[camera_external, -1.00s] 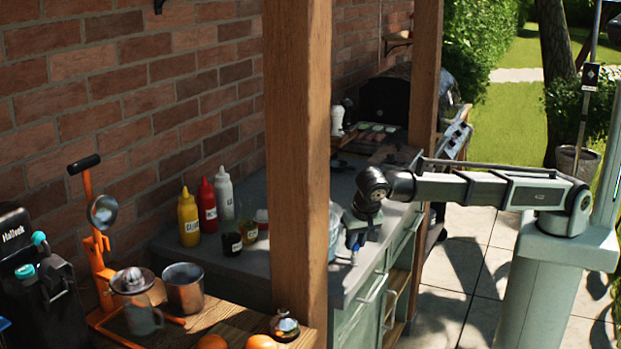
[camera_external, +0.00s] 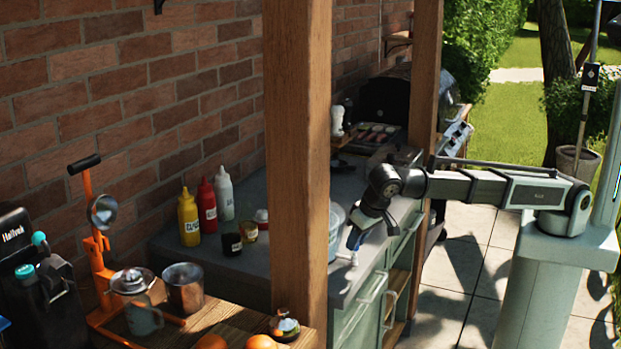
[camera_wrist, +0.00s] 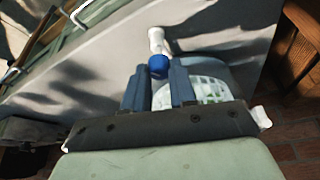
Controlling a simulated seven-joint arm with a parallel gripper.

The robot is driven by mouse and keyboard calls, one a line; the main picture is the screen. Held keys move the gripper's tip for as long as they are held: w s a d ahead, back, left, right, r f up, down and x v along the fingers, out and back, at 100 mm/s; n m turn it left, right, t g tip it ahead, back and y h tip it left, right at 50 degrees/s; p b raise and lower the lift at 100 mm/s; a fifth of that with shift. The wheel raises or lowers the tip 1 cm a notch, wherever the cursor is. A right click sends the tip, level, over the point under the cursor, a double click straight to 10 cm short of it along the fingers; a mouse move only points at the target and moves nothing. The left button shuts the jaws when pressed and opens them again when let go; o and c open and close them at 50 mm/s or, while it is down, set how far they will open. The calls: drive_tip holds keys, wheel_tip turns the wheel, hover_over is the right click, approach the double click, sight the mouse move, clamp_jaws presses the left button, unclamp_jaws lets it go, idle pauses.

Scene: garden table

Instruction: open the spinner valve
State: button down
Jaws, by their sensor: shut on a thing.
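The spinner valve is a white spout (camera_wrist: 157,40) with a round blue knob (camera_wrist: 158,66), seen in the wrist view. My gripper (camera_wrist: 158,72) has its two blue-grey fingers on either side of the knob and is shut on it. In the external view my gripper (camera_external: 356,238) reaches down and left to the front edge of the counter, with the white spout (camera_external: 348,256) just below it. A clear container (camera_external: 335,228) stands beside it, partly hidden by the wooden post. It also shows behind my fingers in the wrist view (camera_wrist: 206,90).
The wooden post (camera_external: 296,150) stands close to the left of the container. Sauce bottles (camera_external: 207,205) and small jars stand farther left on the grey counter (camera_external: 255,278). Cabinet handles (camera_external: 372,289) stick out below the counter's front edge.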

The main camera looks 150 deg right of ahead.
drive_tip(key=n, duration=0.2)
drive_tip(key=n+t, duration=0.2)
drive_tip(key=n, duration=0.1)
drive_tip(key=shift+s+n, duration=0.25)
drive_tip(key=shift+n, duration=0.05)
drive_tip(key=n+t, duration=0.1)
drive_tip(key=n, duration=0.1)
drive_tip(key=n+t+y, duration=0.1)
drive_tip(key=n, duration=0.2)
drive_tip(key=shift+n, duration=0.3)
drive_tip(key=c, duration=1)
unclamp_jaws()
drive_tip(key=shift+o, duration=0.2)
drive_tip(key=shift+s+r, duration=0.1)
drive_tip(key=shift+r, duration=0.05)
drive_tip(key=v, duration=1.3)
drive_tip(key=shift+s+r, duration=0.2)
drive_tip(key=shift+s, duration=0.05)
